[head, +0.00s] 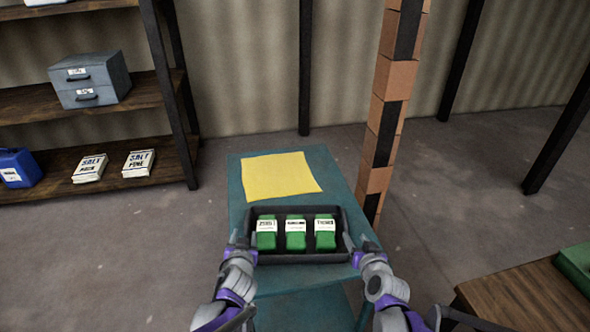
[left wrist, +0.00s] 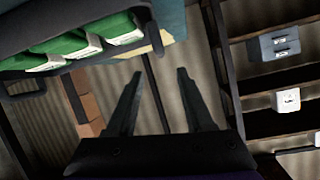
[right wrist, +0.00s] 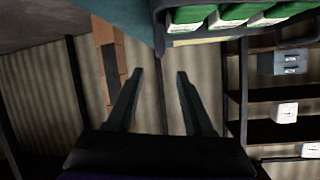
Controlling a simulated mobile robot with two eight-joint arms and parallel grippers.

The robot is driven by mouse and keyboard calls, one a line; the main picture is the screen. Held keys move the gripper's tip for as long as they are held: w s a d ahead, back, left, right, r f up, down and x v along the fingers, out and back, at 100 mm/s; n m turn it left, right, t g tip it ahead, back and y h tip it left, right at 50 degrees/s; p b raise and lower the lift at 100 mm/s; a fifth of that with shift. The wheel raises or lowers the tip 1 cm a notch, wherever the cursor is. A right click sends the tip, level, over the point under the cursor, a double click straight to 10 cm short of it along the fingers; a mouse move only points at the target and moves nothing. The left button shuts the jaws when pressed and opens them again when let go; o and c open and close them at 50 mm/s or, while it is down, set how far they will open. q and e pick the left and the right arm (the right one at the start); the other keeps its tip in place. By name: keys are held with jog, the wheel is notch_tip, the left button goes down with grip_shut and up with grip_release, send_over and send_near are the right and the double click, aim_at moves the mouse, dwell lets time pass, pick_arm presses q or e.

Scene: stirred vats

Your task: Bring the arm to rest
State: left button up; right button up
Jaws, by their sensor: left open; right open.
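My left gripper (head: 241,241) is at the left end of a dark tray (head: 300,259) on a teal table (head: 236,180) in the head view. In the left wrist view its fingers (left wrist: 158,85) are apart with nothing between them. My right gripper (head: 359,244) is at the tray's right end. In the right wrist view its fingers (right wrist: 160,85) are also apart and empty. The tray holds three green containers with white labels, left (head: 266,242), middle (head: 296,242) and right (head: 325,241). Whether either gripper touches the tray cannot be told.
A yellow sheet (head: 280,175) lies on the table behind the tray. A brick-patterned post (head: 390,95) stands close at the table's right. A shelf (head: 140,92) with a grey drawer box (head: 91,80) is at the left. A wooden table (head: 525,297) is at lower right.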

pick_arm(q)
jog(key=shift+r, duration=0.1)
jog(key=s+a+r+n+g+p, duration=0.1)
jog(key=s+a+r+g+p, duration=0.2)
jog(key=s, duration=0.7)
jog(key=s+a+r+g+p, duration=0.1)
jog(key=s+r+g+p, duration=0.2)
jog(key=s, duration=0.7)
jog(key=s+d+g+h+p, duration=0.1)
jog(key=s+d, duration=0.2)
jog(key=s, duration=0.8)
jog(key=shift+r+g+h+p, duration=0.3)
jog(key=shift+r+g+h, duration=0.1)
jog(key=shift+r, duration=0.05)
pick_arm(e)
jog(key=s+d+r+g, duration=0.1)
jog(key=s+r+g, duration=0.1)
jog(key=s, duration=0.8)
jog(key=s+d+r+g+h, duration=0.1)
jog(key=s+r+g, duration=0.1)
jog(key=s, duration=0.8)
jog(key=s+r+g, duration=0.3)
jog(key=s, duration=0.8)
jog(key=shift+d+n+g+h, duration=0.4)
jog(key=shift+s, duration=0.15)
